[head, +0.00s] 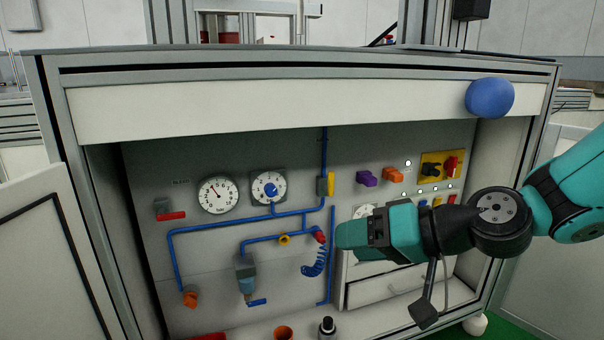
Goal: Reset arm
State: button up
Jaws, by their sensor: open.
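My arm reaches in from the right, and my gripper (352,236) points left in front of the open cabinet (230,155). It is open, and nothing shows held in it. Its tip appears just right of the red fitting (319,236) at the top of a coiled blue hose (314,262). I cannot tell the depth gap to the panel. My gripper and wrist hide part of a right-hand gauge, some coloured controls and the upper part of a white drawer unit (365,294).
Two gauges (218,195) and blue pipes (172,255) are on the back panel. A blue ball-like knob (490,98) sticks out at upper right. A yellow switch plate (441,166) is right. A black bottle (327,328) stands low. An open door (50,270) is left.

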jog(key=s+d+r+n+g+h+p, duration=0.2)
jog(key=s+d+r+g+h+p, duration=0.15)
jog(key=s+r+p, duration=0.45)
jog(key=s+d+r+n+g+h+p, duration=0.2)
jog(key=s+d+r+h+p, duration=0.15)
jog(key=s+r, duration=0.45)
notch_tip(320, 180, up, 34)
jog(key=s+p, duration=0.2)
jog(key=p, duration=3.4)
jog(key=shift+a+f+h, duration=0.15)
jog(key=shift+a+h, duration=0.15)
jog(key=shift+a, duration=0.05)
